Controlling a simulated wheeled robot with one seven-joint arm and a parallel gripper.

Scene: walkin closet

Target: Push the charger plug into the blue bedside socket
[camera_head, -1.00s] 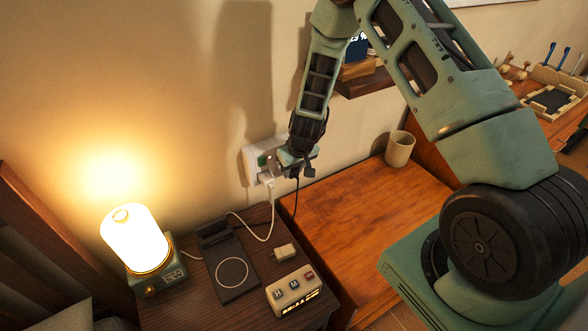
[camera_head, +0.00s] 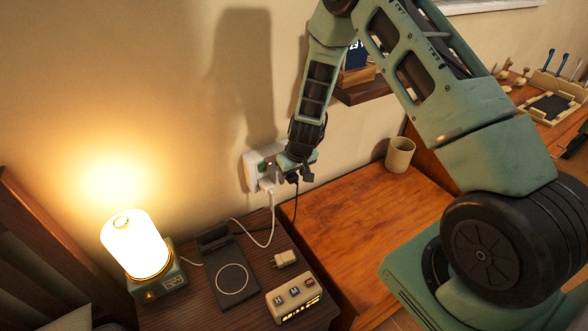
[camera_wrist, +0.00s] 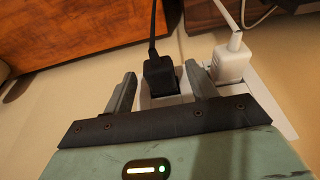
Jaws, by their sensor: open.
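My gripper (camera_head: 299,174) is at the white wall outlet plate (camera_head: 251,172). In the wrist view my gripper (camera_wrist: 160,88) is open, with one finger on each side of a black plug (camera_wrist: 160,76) and gaps beside it. The black plug sits at the plate, its cord leading away; I cannot tell how deep it is in. A white plug (camera_wrist: 232,62) with a white cord is beside it on the plate, outside the right finger. My gripper hides part of the plate, and no blue socket face shows clearly.
A shelf (camera_head: 368,91) is above.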

